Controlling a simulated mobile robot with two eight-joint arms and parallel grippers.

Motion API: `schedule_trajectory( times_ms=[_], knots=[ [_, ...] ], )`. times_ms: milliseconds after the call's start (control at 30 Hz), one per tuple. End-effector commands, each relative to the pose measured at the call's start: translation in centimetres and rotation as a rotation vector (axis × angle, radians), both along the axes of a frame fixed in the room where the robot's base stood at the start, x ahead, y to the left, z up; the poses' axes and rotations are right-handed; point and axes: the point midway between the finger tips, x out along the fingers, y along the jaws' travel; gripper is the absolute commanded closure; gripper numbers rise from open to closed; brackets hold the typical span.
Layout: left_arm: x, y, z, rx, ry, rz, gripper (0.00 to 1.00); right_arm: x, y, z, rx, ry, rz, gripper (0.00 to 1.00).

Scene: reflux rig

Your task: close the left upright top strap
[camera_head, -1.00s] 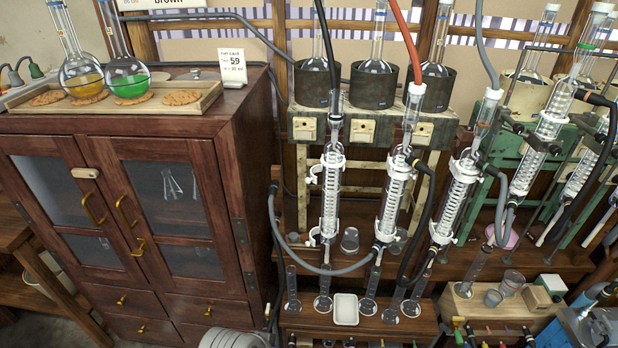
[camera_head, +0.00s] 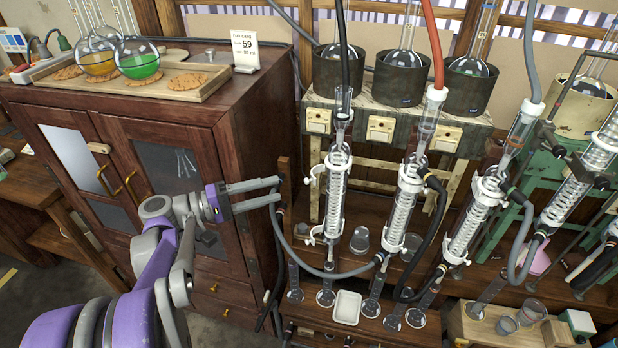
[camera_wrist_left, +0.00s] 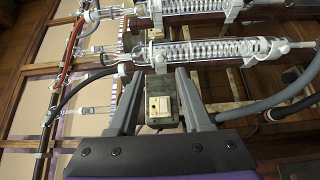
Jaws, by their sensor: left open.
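The left upright (camera_head: 336,200) is a clear glass condenser with a white inner coil, standing slightly tilted. Its white top strap (camera_head: 338,158) sits near its upper end, with a small white piece sticking out on the left; I cannot tell how far the strap stands open. A lower strap (camera_head: 330,236) is below. My left gripper (camera_head: 279,191) is open and empty, left of the condenser and apart from it, fingers pointing right. In the left wrist view the open fingers (camera_wrist_left: 160,75) point at the condenser (camera_wrist_left: 210,52), with the top strap (camera_wrist_left: 150,55) just beyond them. My right gripper is out of view.
A wooden cabinet (camera_head: 230,120) stands left, with flasks on a tray (camera_head: 195,88). A black hose (camera_head: 342,45) enters the condenser top, and a grey hose (camera_head: 320,268) loops below. More condensers (camera_head: 408,195) stand to the right. Cylinders and a white dish (camera_head: 347,307) stand underneath.

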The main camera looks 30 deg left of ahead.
Motion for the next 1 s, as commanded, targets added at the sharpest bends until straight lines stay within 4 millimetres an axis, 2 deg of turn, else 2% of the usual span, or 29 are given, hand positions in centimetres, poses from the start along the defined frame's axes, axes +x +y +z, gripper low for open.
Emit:
schedule_trajectory(
  times_ms=[200, 400, 600, 867, 1000],
  knots=[
    [3.4, -3.1, 0.3, 0.000, -0.001, -0.006, 0.51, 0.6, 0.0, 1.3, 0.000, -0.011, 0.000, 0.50],
    [5.7, -5.1, 0.2, 0.001, -0.001, -0.004, 0.51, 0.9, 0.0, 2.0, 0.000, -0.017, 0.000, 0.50],
    [6.6, -5.9, 0.1, 0.001, 0.001, -0.001, 0.51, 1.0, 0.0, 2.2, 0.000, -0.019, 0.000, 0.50],
    [6.7, -6.0, 0.0, 0.001, 0.001, 0.000, 0.51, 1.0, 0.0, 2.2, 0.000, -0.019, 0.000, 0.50],
    [6.7, -6.0, 0.0, 0.001, 0.001, 0.000, 0.74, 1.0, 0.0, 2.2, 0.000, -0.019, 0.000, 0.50]
  ],
)
